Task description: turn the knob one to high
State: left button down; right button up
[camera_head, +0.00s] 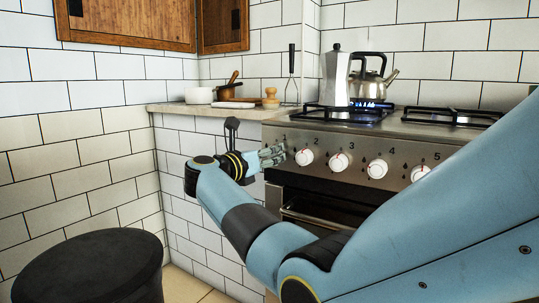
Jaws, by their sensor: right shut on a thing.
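The stove (430,135) has a steel front panel with a row of white knobs and printed numbers. My right gripper (281,154) is at the left end of this row, where knob one sits by the number 1. Its fingers are shut around that knob and hide most of it, so its pointer setting cannot be read. The knob to its right (305,157) is uncovered and has a red mark, as do the third knob (340,162), the fourth knob (377,168) and the fifth knob (420,173). My left gripper is not in view.
A moka pot (336,77) and a kettle (368,88) stand on the back left of the stove, with a blue glow by them. The counter (215,111) holds small kitchenware. A black round stool (92,267) stands at lower left. The oven door is below the knobs.

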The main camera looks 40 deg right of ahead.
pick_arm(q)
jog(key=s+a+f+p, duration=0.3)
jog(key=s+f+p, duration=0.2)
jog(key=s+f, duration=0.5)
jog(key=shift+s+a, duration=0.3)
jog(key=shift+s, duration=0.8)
pick_arm(e)
jog(key=shift+f+n+t, duration=0.1)
jog(key=shift+n+t, duration=0.3)
jog(key=shift+n, duration=6.7)
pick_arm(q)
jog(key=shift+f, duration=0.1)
pick_arm(e)
jog(key=shift+h, duration=0.3)
jog(key=o, duration=1.2)
jog(key=shift+c, duration=0.2)
jog(key=shift+a, duration=0.1)
jog(key=v, duration=1.2)
